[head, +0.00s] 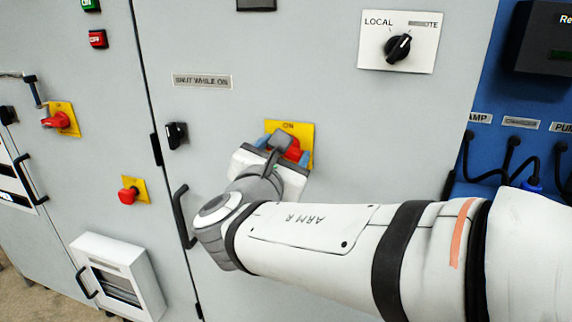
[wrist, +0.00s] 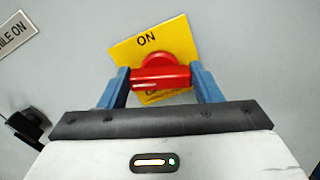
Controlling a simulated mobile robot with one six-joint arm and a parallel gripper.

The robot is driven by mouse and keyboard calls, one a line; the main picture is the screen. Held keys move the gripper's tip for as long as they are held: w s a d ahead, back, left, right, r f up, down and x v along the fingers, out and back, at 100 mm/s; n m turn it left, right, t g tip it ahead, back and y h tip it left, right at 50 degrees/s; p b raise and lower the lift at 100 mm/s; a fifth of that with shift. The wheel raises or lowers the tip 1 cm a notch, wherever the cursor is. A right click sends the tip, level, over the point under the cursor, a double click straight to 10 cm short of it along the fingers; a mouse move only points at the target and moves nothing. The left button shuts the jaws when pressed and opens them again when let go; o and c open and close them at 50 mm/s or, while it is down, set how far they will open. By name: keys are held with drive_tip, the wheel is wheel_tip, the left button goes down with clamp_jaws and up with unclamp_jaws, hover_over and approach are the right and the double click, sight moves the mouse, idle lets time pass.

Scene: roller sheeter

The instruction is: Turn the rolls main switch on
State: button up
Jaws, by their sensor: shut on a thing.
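The rolls main switch is a red rotary handle (wrist: 160,77) on a yellow plate (wrist: 124,53), mounted on a grey cabinet door. The plate reads ON at its top edge; its lower lettering is mostly hidden behind the handle. My gripper (wrist: 161,82) has its blue fingers shut on the two ends of the red handle. In the wrist view the handle lies nearly level across the picture, while the plate is tilted. In the head view the yellow plate (head: 305,131) shows above my gripper, and the red handle (head: 293,152) is partly covered by my wrist.
A door handle (head: 181,216) and a small black knob (head: 176,134) stand left of my wrist. A LOCAL selector (head: 398,47) is at upper right. Another red switch on a yellow plate (head: 68,116) and a red button (head: 129,195) are on the left door. Cables hang at right.

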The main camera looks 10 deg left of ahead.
drive_tip(key=m+b, duration=0.2)
drive_tip(key=b, duration=0.1)
drive_tip(key=m+b, duration=0.3)
drive_tip(key=b, duration=0.1)
drive_tip(key=f+m+b, duration=0.1)
drive_tip(key=m+b, duration=0.2)
drive_tip(key=b, duration=0.1)
drive_tip(key=shift+d, duration=0.1)
drive_tip(key=m+b, duration=0.4)
drive_tip(key=b, duration=0.1)
drive_tip(key=shift+r+m+b, duration=0.2)
drive_tip(key=shift+m+b, duration=0.8)
drive_tip(key=shift+b, duration=0.15)
drive_tip(key=o, duration=1)
drive_tip(key=shift+r, duration=0.1)
